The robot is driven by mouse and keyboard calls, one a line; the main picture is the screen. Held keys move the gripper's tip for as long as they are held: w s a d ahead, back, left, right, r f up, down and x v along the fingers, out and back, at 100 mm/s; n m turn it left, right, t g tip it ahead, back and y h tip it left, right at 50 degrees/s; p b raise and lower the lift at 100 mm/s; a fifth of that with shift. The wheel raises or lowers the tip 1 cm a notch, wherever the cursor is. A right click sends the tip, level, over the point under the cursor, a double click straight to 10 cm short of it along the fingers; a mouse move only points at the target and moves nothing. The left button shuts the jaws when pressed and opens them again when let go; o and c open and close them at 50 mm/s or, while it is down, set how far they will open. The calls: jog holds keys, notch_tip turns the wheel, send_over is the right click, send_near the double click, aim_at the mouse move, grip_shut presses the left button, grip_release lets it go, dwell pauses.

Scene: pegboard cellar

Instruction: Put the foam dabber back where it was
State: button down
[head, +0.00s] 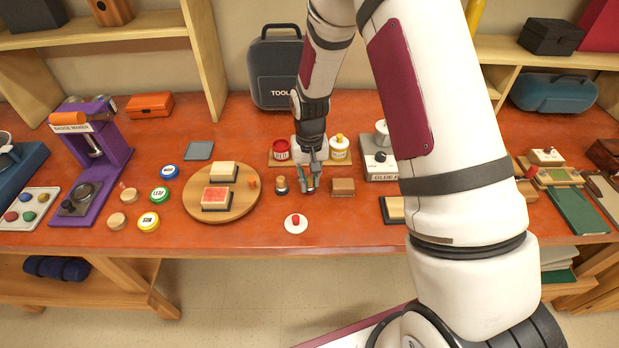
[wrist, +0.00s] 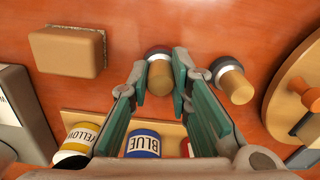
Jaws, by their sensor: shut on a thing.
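My gripper (head: 311,184) reaches down to the red-orange bench top in front of the paint jars. In the wrist view my gripper (wrist: 158,82) has its fingertips closed on a foam dabber (wrist: 159,76) with a pale wooden handle and a dark end. In the head view the fingers mostly hide it. I cannot tell whether it touches the bench. A second, similar dabber (head: 281,185) stands just left of my gripper; it also shows in the wrist view (wrist: 234,83), right of the fingers and apart from them.
A jar rack (head: 328,163) behind holds red (head: 281,150), blue (wrist: 143,143) and yellow (head: 340,148) jars. A brown block (head: 342,187) lies close right. A white disc with a red knob (head: 295,223) is in front. A round wooden board (head: 236,207) is left.

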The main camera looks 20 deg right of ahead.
aim_at(310, 179)
jog(key=c, duration=1.5)
grip_release()
jog(key=shift+o, duration=0.2)
jog(key=s+r+t+b, duration=0.1)
jog(key=s+r, duration=0.4)
jog(key=r, duration=0.8)
jog(key=s+r+t+b, duration=0.1)
jog(key=s+r, duration=0.3)
jog(key=r, duration=1)
jog(key=s+r+n+t, duration=0.1)
jog(key=s+r, duration=0.1)
jog(key=s, duration=0.5)
jog(key=s+r+t, duration=0.2)
jog(key=s+r, duration=0.1)
jog(key=s, duration=0.4)
jog(key=shift+s+r+n, duration=0.3)
jog(key=shift+n, duration=0.1)
